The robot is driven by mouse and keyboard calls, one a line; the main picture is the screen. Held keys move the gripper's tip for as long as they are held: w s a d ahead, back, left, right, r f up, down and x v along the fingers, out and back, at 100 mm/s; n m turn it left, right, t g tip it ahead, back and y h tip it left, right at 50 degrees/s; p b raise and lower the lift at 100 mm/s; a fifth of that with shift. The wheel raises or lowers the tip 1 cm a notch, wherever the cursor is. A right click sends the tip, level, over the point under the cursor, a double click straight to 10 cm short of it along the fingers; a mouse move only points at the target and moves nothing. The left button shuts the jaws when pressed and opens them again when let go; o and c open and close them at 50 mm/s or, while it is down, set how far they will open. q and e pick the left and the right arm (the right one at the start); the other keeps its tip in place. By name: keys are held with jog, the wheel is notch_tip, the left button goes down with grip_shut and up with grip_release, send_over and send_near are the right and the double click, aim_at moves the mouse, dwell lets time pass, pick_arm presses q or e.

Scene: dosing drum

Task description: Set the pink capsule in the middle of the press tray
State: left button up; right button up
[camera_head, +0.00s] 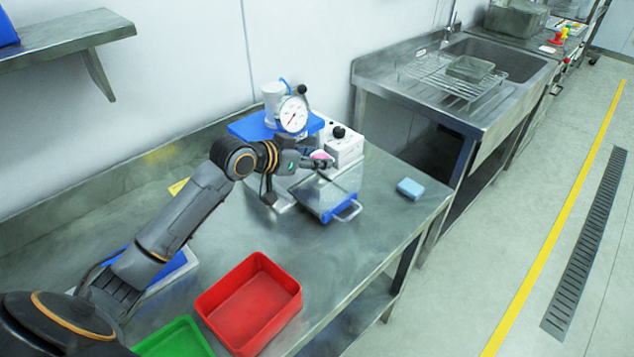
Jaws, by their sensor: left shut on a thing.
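My left gripper (322,163) reaches in from the left over the table and is shut on the pink capsule (320,155). Only a small pink part of the capsule shows, at the fingers. The press tray (332,194), grey metal with a blue front edge and a handle, lies below and a little in front of the gripper. The capsule appears to be above the tray; the exact height is hard to tell. The gripper and wrist cover part of the tray's back. My right gripper is not in view.
Behind the tray stand a dial gauge (292,114) and a white box with a black knob (343,151). A blue block (410,188) lies to the right. A red bin (248,303) and a green bin (178,341) stand in front. Bare table lies between.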

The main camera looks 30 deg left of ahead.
pick_arm(q)
jog(key=shift+s+d+r+n+y+p, duration=0.1)
jog(key=shift+s+r+n+y+p, duration=0.15)
jog(key=shift+r+p, duration=0.2)
jog(key=p, duration=0.1)
send_over(314, 197)
jog(key=shift+n+y, duration=0.25)
jog(key=shift+n, duration=0.1)
notch_tip(314, 197, down, 7)
jog(key=shift+s+f, duration=0.1)
notch_tip(314, 197, down, 3)
jog(key=shift+f, duration=0.55)
jog(key=o, duration=1)
jog(key=shift+o, duration=0.2)
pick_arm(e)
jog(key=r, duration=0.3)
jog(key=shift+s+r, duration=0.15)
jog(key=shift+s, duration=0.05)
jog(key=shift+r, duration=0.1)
